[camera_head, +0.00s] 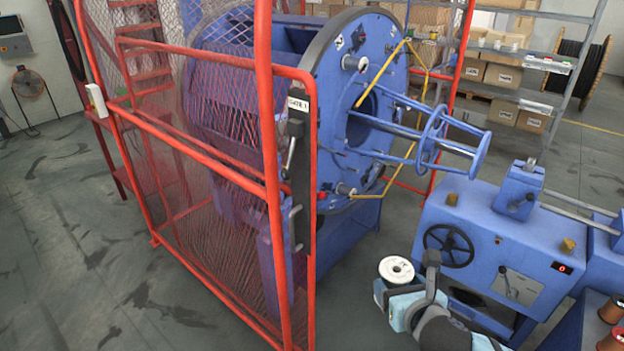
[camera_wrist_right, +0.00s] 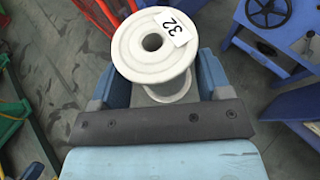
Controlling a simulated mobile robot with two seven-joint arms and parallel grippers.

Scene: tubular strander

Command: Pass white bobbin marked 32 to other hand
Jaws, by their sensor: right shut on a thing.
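The white bobbin marked 32 (camera_wrist_right: 153,58) fills the upper middle of the right wrist view, its top flange with the centre hole and the 32 label facing the camera. In the head view the white bobbin (camera_head: 396,270) is at the lower middle, held above the floor. My right gripper (camera_head: 398,290) is shut on it; in the right wrist view its two blue fingers (camera_wrist_right: 165,90) sit on either side of the bobbin below the top flange. The bobbin's lower part is mostly hidden. My left gripper does not show in either view.
A red mesh guard with a gate (camera_head: 300,200) stands left of my right arm. Behind it is the large blue strander disc (camera_head: 360,110). A blue machine with a black handwheel (camera_head: 449,250) stands close on the right, with copper-coloured spools (camera_head: 612,308) beside it. Floor at lower left is clear.

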